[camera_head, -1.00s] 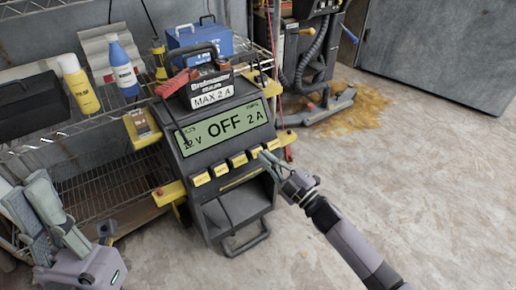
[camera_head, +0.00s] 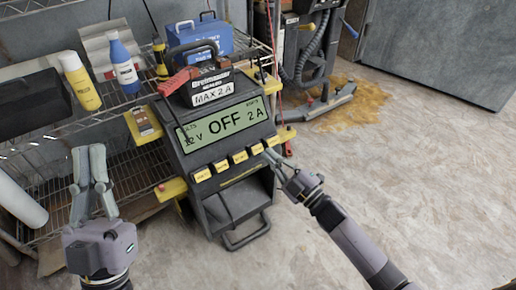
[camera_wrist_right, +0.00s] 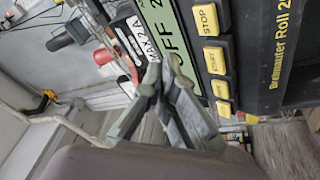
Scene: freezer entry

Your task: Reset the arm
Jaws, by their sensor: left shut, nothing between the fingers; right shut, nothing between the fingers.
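My left gripper (camera_head: 91,160) stands upright at the left of the head view, in front of the wire shelf. Its fingers are shut with nothing between them. My right gripper (camera_head: 270,156) is shut and empty at the right front edge of the battery charger (camera_head: 221,172), just below the rightmost yellow buttons. In the right wrist view its closed fingertips (camera_wrist_right: 158,76) show beside the charger's screen (camera_wrist_right: 178,40) and a yellow STOP button (camera_wrist_right: 207,20). I cannot tell whether they touch the charger. The charger's display reads OFF, 12 V and 2 A.
A wire shelf (camera_head: 117,120) behind my left gripper holds a yellow bottle (camera_head: 81,84) and a blue-and-white bottle (camera_head: 123,66). A blue toolbox (camera_head: 197,38) stands behind the charger. Dark equipment (camera_head: 312,60) stands at the back. The floor at right (camera_head: 420,180) is clear.

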